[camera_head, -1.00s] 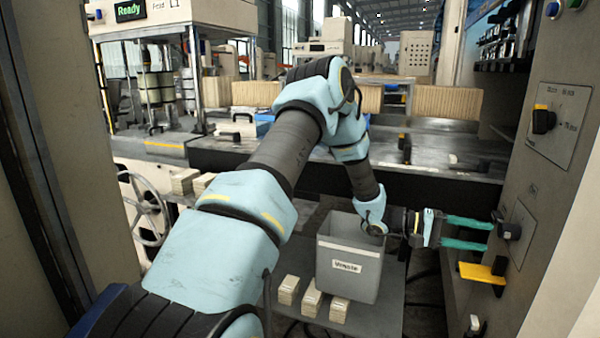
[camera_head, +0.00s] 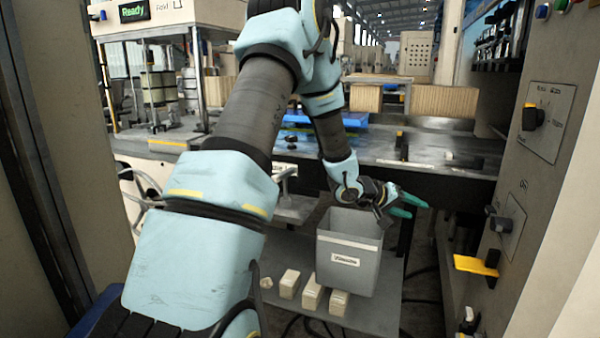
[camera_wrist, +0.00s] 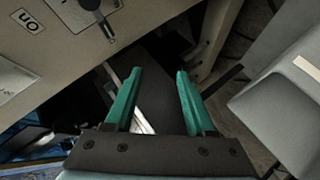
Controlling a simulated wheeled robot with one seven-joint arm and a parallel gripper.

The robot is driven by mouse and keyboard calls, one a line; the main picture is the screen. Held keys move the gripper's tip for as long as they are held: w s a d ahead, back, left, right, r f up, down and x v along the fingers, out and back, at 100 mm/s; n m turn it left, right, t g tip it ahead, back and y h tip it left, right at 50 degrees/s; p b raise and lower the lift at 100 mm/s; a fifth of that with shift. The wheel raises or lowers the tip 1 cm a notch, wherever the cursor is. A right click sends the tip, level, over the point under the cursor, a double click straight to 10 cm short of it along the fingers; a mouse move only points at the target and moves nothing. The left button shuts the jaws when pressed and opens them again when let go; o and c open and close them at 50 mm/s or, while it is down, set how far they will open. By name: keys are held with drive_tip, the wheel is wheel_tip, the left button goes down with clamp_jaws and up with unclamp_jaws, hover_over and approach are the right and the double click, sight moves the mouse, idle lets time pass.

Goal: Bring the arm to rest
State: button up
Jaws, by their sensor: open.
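My gripper (camera_head: 408,206) is at the end of my bent arm, just above and to the right of the grey bin's rim. In the wrist view its two green fingers (camera_wrist: 155,95) are apart with nothing between them. My arm reaches across the middle of the head view, its elbow near the top edge. The black rotary switch (camera_head: 500,222) on the right-hand panel stands to the right of the gripper, apart from it.
A grey labelled bin (camera_head: 346,262) stands on a low grey shelf (camera_head: 385,315) with several small pale blocks (camera_head: 311,296) in front. A cream control panel (camera_head: 540,150) with a yellow lever (camera_head: 475,265) borders the right. A steel bench (camera_head: 430,148) lies behind.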

drive_tip(key=a+r+n+t+y, duration=0.1)
drive_tip(key=a+t+y, duration=0.2)
drive_tip(key=a+y, duration=1.35)
drive_tip(key=s+a+g+h, duration=0.4)
drive_tip(key=s+a+g, duration=0.1)
drive_tip(key=s+a, duration=1.3)
drive_tip(key=shift+s+a+r+n, duration=0.3)
drive_tip(key=shift+a+r, duration=0.05)
drive_tip(key=shift+a, duration=0.45)
drive_tip(key=shift+h, duration=0.25)
